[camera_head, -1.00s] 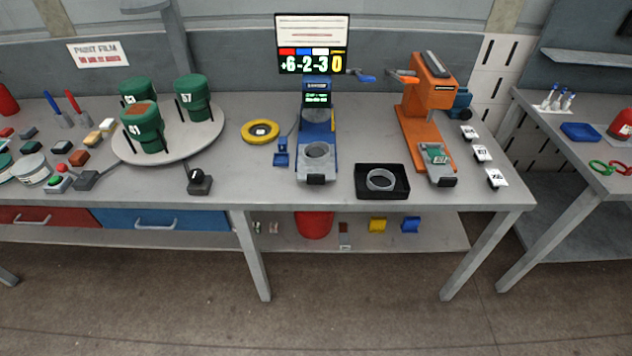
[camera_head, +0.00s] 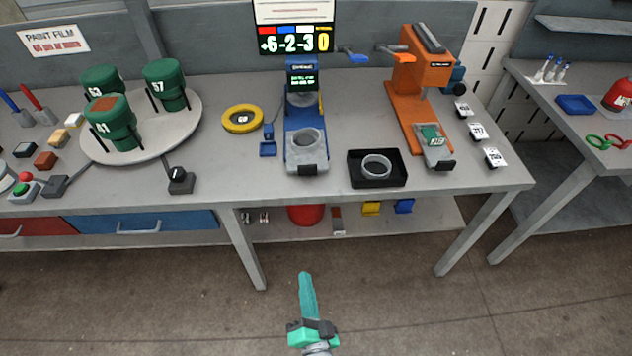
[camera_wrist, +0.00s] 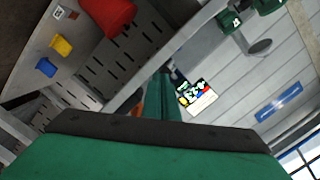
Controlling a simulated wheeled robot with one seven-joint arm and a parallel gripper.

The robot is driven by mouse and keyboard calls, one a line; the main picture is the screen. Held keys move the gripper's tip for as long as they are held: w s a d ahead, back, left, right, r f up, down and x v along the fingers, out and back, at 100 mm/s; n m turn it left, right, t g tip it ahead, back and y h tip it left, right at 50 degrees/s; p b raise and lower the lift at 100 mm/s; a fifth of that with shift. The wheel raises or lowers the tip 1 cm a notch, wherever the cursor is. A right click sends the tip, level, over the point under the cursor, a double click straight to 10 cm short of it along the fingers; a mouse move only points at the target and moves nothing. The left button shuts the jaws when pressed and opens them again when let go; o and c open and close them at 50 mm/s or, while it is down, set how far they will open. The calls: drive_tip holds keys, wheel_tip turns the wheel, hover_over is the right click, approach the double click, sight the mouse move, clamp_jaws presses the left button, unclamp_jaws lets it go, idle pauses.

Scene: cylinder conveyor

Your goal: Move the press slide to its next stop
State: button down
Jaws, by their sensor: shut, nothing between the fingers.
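An orange press (camera_head: 424,75) stands at the right of the table. A slide (camera_head: 438,157) sits at the near end of its track, with a green plate marked with digits (camera_head: 431,137) on it. A blue machine (camera_head: 302,100) with a small display stands to its left. Its near end bears a grey carriage (camera_head: 307,166) with a round cup. Which of the two is the press slide I cannot tell. My gripper (camera_head: 305,285) is green, shut and empty, in front of the table and apart from everything. Its fingers also show in the wrist view (camera_wrist: 167,95).
A black tray (camera_head: 353,179) with a grey ring lies between the machines. White number cards (camera_head: 478,131) lie right of the press. A yellow ring (camera_head: 230,123), a black knob box (camera_head: 181,183) and a turntable (camera_head: 190,120) with green cans are left. The floor before the table is clear.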

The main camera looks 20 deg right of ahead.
sight(315, 173)
drive_tip(key=w+d+r+m, duration=0.1)
drive_tip(key=w+d+m, duration=0.2)
drive_tip(key=w, duration=0.5)
drive_tip(key=w+d+r+m+h, duration=0.1)
drive_tip(key=w+d+r+m, duration=0.1)
drive_tip(key=w+d, duration=0.3)
drive_tip(key=w+d+r+m+h, duration=0.1)
drive_tip(key=w+d+m, duration=0.2)
drive_tip(key=w, duration=1)
drive_tip(key=shift+w+d+r+m+t, duration=0.15)
drive_tip(key=shift+d+r+m+t, duration=0.15)
drive_tip(key=shift+d, duration=0.35)
